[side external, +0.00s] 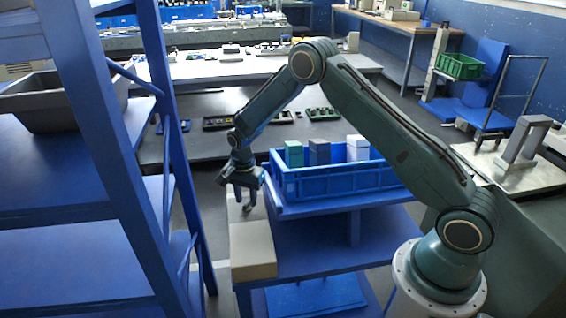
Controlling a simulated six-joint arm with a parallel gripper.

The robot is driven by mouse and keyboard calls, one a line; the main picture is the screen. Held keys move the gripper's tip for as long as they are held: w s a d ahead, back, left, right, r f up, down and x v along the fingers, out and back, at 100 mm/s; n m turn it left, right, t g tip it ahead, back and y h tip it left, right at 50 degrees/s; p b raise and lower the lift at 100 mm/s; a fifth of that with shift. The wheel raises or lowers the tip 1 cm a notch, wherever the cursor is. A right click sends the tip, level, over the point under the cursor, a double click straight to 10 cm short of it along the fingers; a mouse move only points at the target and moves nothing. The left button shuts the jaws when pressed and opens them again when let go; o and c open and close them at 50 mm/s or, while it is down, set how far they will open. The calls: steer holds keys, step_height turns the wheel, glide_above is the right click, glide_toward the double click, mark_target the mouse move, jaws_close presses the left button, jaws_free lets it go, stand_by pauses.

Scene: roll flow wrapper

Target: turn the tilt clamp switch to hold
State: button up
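My gripper (244,203) points down over the far part of a beige box (253,250) on the blue cart, left of the blue crate. Its dark fingers are small here, and I cannot tell whether they are open or shut. A small grey part seems to show at the fingertips, but I cannot tell whether it is the tilt clamp switch or part of the gripper. No switch marking or hold position can be read. The gripper and wrist cover some of the box's far end.
A blue crate (335,186) with several upright boxes stands close right of my gripper on the blue cart (310,245). A blue shelf rack (135,190) with a grey bin (45,100) rises at the left. A grey table (205,145) with trays lies behind.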

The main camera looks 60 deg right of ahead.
step_height(320, 180, up, 13)
stand_by(0.6)
step_height(320, 180, up, 11)
steer(key=n+t, duration=0.1)
steer(key=n, duration=0.3)
glide_above(247, 203)
steer(key=s+a, duration=0.2)
steer(key=s, duration=0.4)
steer(key=s+a+r+n+t, duration=0.15)
steer(key=s+r+n, duration=0.25)
steer(key=s+r, duration=0.5)
steer(key=s+a+n+t, duration=0.1)
steer(key=s+n+t, duration=0.2)
steer(key=s, duration=1.6)
steer(key=n, duration=0.4)
steer(key=shift+s+f, duration=0.2)
steer(key=shift+s, duration=0.15)
